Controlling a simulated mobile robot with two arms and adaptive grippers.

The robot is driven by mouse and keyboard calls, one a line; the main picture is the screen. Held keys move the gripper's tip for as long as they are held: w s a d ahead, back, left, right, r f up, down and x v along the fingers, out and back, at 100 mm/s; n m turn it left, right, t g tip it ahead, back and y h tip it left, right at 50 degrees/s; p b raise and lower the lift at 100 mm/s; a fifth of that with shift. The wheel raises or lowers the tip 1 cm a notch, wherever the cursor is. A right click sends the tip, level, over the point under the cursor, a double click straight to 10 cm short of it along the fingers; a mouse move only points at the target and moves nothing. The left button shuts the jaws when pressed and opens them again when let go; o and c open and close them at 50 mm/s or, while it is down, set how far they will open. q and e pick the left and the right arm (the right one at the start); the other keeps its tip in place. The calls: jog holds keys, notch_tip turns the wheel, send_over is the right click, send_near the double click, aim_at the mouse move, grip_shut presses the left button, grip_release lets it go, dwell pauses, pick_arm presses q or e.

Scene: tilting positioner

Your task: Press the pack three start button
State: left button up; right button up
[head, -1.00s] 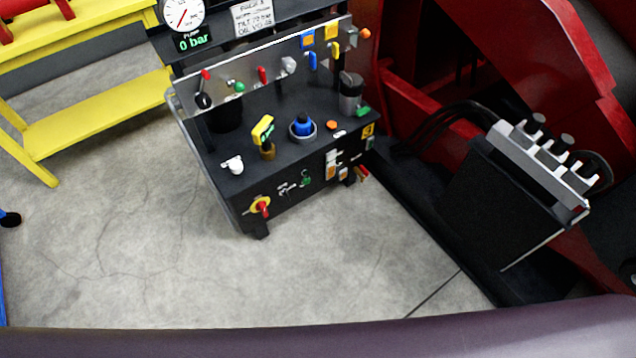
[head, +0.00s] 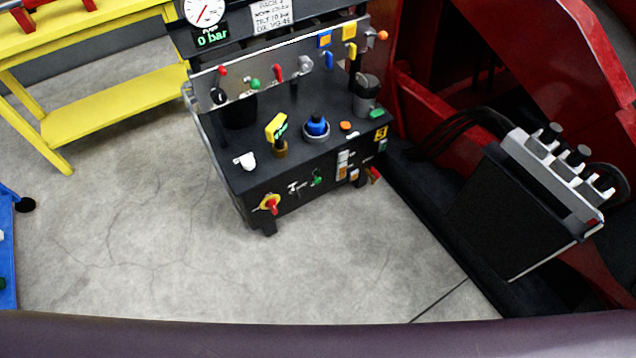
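The power pack (head: 250,180) is a black cabinet in the upper middle of the head view, with a yellow label reading 3 (head: 381,133) at its right front corner. Its panels carry several small controls. Green ones include a small piece below the label (head: 383,146), one on the front face (head: 317,181), one on the top's right edge (head: 376,113) and one on the upright panel (head: 255,84). I cannot tell which is the start button. A pump gauge (head: 204,10) above a display (head: 212,37) reads 0 bar. Neither gripper is in view.
A yellow bench (head: 110,110) stands at the left. A blue object (head: 6,250) shows at the left edge. A red machine frame (head: 460,60) and a black lever console (head: 510,200) stand at the right. The concrete floor (head: 150,240) in front of the pack is clear.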

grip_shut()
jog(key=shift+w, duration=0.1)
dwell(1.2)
